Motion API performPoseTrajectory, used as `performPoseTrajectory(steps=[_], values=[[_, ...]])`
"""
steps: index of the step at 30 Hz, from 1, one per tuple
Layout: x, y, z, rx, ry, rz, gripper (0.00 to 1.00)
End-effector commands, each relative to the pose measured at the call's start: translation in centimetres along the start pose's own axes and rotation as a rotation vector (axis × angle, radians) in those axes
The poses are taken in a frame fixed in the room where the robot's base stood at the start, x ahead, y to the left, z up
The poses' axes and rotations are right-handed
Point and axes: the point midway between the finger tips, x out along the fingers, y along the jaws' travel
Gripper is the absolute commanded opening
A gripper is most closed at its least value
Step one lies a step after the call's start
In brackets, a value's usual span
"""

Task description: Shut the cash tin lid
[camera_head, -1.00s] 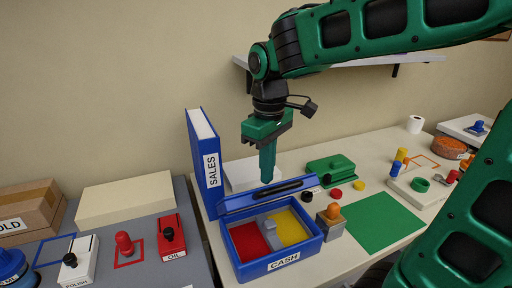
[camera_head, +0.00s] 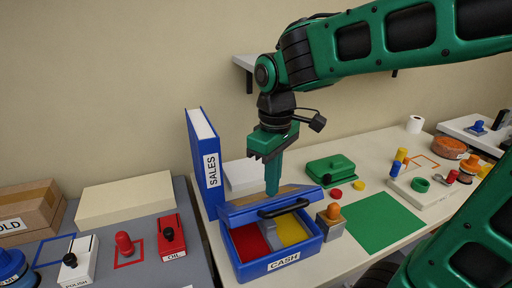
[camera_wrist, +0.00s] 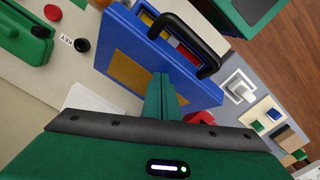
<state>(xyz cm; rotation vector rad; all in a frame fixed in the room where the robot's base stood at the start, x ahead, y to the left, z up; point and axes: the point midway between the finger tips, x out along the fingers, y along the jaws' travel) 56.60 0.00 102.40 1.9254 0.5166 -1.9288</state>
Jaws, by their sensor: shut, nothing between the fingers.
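The blue cash tin (camera_head: 250,271) stands on the pale table with its front label facing me. Its hinged lid (camera_head: 240,212) is partly open, tilted forward over the back of the tin. The black handle (camera_head: 285,208) is on the lid's raised edge. Red and yellow compartments show beneath it. My gripper (camera_head: 272,193) is shut and empty, pointing down behind the lid. In the wrist view, the shut fingers (camera_wrist: 161,95) lie over the lid's outer face (camera_wrist: 125,50), by its tan panel. Whether they touch is hard to tell.
A blue SALES binder (camera_head: 206,165) stands upright left of the tin. A stamp with an orange knob (camera_head: 332,212) sits close to its right. A green mat (camera_head: 380,222) and green box (camera_head: 330,168) lie farther right. The grey table (camera_head: 140,278) is at left.

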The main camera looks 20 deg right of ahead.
Motion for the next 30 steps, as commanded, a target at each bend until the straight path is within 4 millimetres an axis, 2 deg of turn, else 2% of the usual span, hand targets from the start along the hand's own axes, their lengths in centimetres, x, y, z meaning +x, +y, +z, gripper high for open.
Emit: performPoseTrajectory(steps=[13, 24, 30], values=[[1.7, -1.1, 1.9, -0.001, 0.000, 0.000, 0.00], [1.9, -1.2, 2.1, 0.000, 0.000, 0.000, 0.00], [3.1, -1.7, 3.0, 0.001, 0.000, 0.000, 0.00]])
